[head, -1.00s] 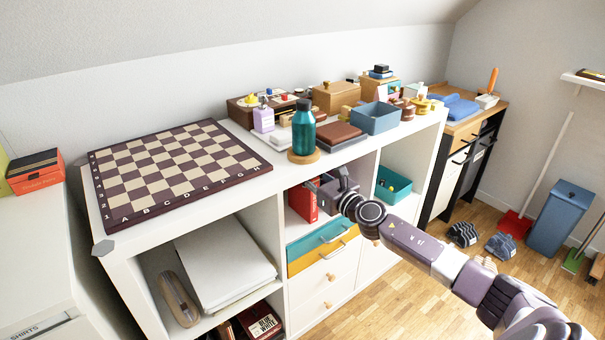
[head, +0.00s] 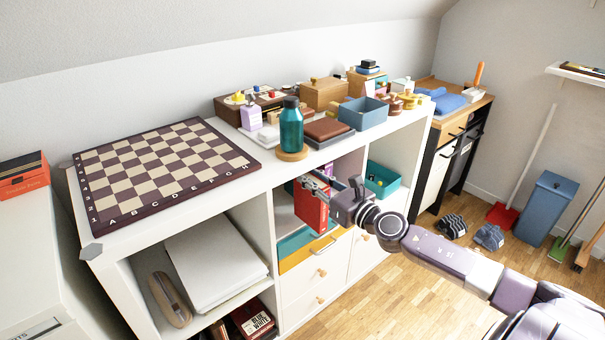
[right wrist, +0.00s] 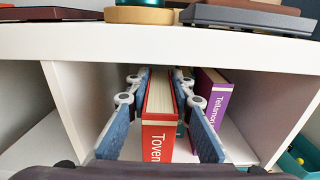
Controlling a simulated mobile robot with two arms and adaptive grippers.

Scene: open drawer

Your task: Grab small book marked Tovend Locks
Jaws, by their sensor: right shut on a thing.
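The red book (right wrist: 158,130), its spine reading "Toven" with the rest cut off, stands upright between the two blue-padded fingers of my right gripper (right wrist: 160,112) in the right wrist view. The gripper is shut on it. In the head view the red book (head: 309,209) is at the front of an open compartment under the shelf top, with my right gripper (head: 316,186) at its upper part. A purple book (right wrist: 212,92) marked "Tellamon" stands to the right of the red one, apart from it. My left gripper is not in view.
The white shelf top (right wrist: 100,42) runs close above the books. A teal bottle (head: 291,128) stands on it near the edge. A teal bin (head: 384,180) sits in the compartment to the right.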

